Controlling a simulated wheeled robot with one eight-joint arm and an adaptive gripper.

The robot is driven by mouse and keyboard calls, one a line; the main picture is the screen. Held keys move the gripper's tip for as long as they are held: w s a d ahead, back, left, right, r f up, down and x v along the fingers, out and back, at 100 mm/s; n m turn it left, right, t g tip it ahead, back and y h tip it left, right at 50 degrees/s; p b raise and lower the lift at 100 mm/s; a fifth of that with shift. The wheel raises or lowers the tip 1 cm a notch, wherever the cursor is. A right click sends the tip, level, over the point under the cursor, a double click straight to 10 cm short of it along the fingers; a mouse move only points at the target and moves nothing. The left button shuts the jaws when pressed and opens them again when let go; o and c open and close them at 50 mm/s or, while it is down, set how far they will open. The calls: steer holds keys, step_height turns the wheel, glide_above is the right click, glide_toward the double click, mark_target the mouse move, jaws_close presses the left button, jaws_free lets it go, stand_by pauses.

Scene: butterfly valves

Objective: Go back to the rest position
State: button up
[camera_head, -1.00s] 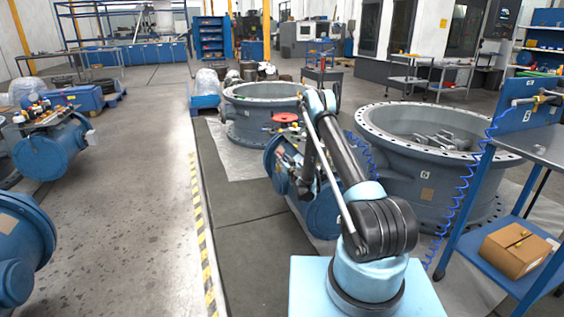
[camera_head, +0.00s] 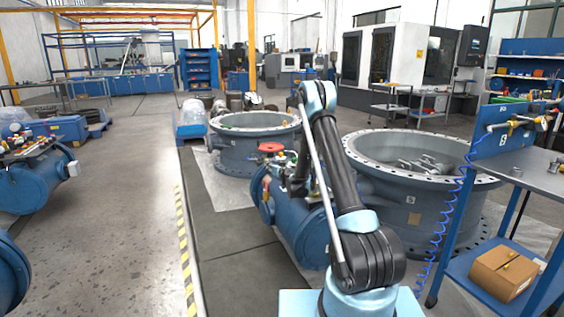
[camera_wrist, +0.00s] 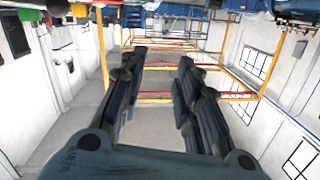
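My gripper (camera_wrist: 163,64) shows in the wrist view with its two dark fingers apart and only empty air between them. In the head view my arm rises from its base, bends at the top and drops behind itself; its end is hard to make out there. A blue valve body (camera_head: 303,232) with a red handwheel (camera_head: 271,148) stands just behind my arm, which partly hides it. I cannot tell whether the arm's end touches it.
Large grey flanged valve rings stand behind (camera_head: 252,150) and to the right (camera_head: 398,200). A blue workbench (camera_head: 530,170) with a cardboard box (camera_head: 503,272) is at the right. Blue valves (camera_head: 38,185) stand at the left. The floor (camera_head: 125,220) between is clear.

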steer(key=s+d+r+g, duration=0.15)
steer(key=s+r, duration=0.25)
steer(key=r, duration=0.6)
steer(key=s+d+r+g+h, duration=0.1)
steer(key=s+d+r, duration=0.3)
steer(key=s, duration=0.4)
steer(key=s+d+r+g+h, duration=0.1)
steer(key=s+d+r, duration=0.35)
steer(key=s, duration=0.35)
steer(key=s+d+r+g+h, duration=0.1)
steer(key=s+d+r+g, duration=0.15)
steer(key=s+r, duration=0.4)
steer(key=s+d+f+m+g+h, duration=0.15)
steer(key=s+d, duration=0.25)
steer(key=s, duration=0.5)
steer(key=s+d+f+m+h, duration=0.1)
steer(key=s+d+f+h, duration=0.3)
steer(key=s, duration=0.6)
steer(key=s+d+f+m+g, duration=0.1)
steer(key=s+d, duration=0.4)
steer(key=s, duration=0.4)
steer(key=s+f+g, duration=0.4)
steer(key=s+f, duration=0.7)
steer(key=s, duration=0.4)
steer(key=shift+a+f, duration=0.15)
steer(key=shift+a, duration=0.05)
steer(key=shift+y, duration=0.25)
